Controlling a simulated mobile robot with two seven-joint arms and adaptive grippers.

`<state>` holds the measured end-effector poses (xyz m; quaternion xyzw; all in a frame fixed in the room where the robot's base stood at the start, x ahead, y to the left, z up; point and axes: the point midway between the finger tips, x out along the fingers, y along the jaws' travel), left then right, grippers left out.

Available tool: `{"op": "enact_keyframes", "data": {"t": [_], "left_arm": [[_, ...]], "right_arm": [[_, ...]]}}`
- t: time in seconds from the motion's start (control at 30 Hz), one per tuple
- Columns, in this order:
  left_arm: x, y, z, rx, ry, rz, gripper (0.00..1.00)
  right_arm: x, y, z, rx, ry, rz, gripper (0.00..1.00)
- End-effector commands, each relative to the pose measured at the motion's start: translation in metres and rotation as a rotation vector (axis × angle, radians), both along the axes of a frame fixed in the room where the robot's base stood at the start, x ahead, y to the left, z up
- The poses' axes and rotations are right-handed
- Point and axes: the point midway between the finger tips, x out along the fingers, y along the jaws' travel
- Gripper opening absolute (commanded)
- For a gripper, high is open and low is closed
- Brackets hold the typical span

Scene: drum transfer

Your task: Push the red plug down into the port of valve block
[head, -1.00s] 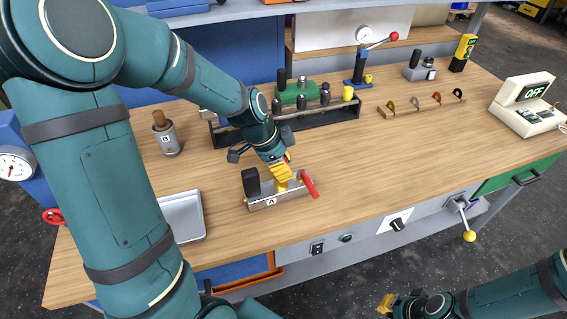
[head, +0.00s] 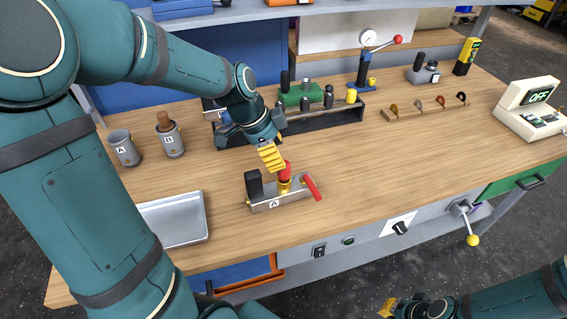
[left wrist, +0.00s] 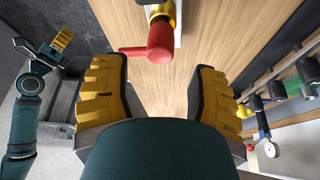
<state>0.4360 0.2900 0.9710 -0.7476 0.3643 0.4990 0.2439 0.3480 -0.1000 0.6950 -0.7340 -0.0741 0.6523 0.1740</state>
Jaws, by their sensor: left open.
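The valve block (head: 285,201), marked A, sits on the bench with a black knob at its left and a red handle (head: 312,188) at its right. The red plug (head: 285,170) stands upright in the yellow port (head: 284,186) between them; I cannot tell how deep it sits. My left gripper (head: 270,157) is open and empty, just above and behind the plug. In the left wrist view the plug (left wrist: 160,42) shows beyond the spread yellow fingers (left wrist: 157,98), apart from them. My right gripper (head: 388,306) is low at the front, off the bench; its opening is unclear.
A grey tray (head: 180,240) lies at the left front. Cups A (head: 124,148) and B (head: 169,140) stand behind it. A dark rack (head: 340,117) with several parts stands behind my left gripper. The bench to the right of the block is clear.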

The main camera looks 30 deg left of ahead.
Motion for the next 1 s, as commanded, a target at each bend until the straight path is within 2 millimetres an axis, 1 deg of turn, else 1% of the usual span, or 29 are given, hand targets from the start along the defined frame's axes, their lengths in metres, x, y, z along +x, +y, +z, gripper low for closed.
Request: {"op": "enact_keyframes", "data": {"t": [0.03, 0.1, 0.2, 0.33, 0.5, 1.0], "left_arm": [[-0.001, 0.004, 0.011, 0.002, -0.006, 0.001, 0.59], [-0.005, 0.007, 0.022, 0.001, -0.004, 0.001, 0.59], [-0.008, 0.012, 0.036, 0.001, -0.004, 0.001, 0.59], [-0.011, 0.015, 0.046, 0.000, -0.002, -0.001, 0.59], [-0.013, 0.016, 0.050, 0.000, 0.000, 0.000, 0.59], [-0.013, 0.016, 0.049, -0.001, 0.001, 0.000, 0.59]], "right_arm": [[0.000, 0.000, 0.000, 0.000, 0.000, 0.000, 0.00], [0.000, 0.000, 0.000, 0.000, 0.000, 0.000, 0.00], [0.000, 0.000, 0.000, 0.000, 0.000, 0.000, 0.00], [0.000, 0.000, 0.000, 0.000, 0.000, 0.000, 0.00], [0.000, 0.000, 0.000, 0.000, 0.000, 0.000, 0.00], [0.001, 0.000, 0.000, 0.000, -0.001, 0.000, 0.00]]}}
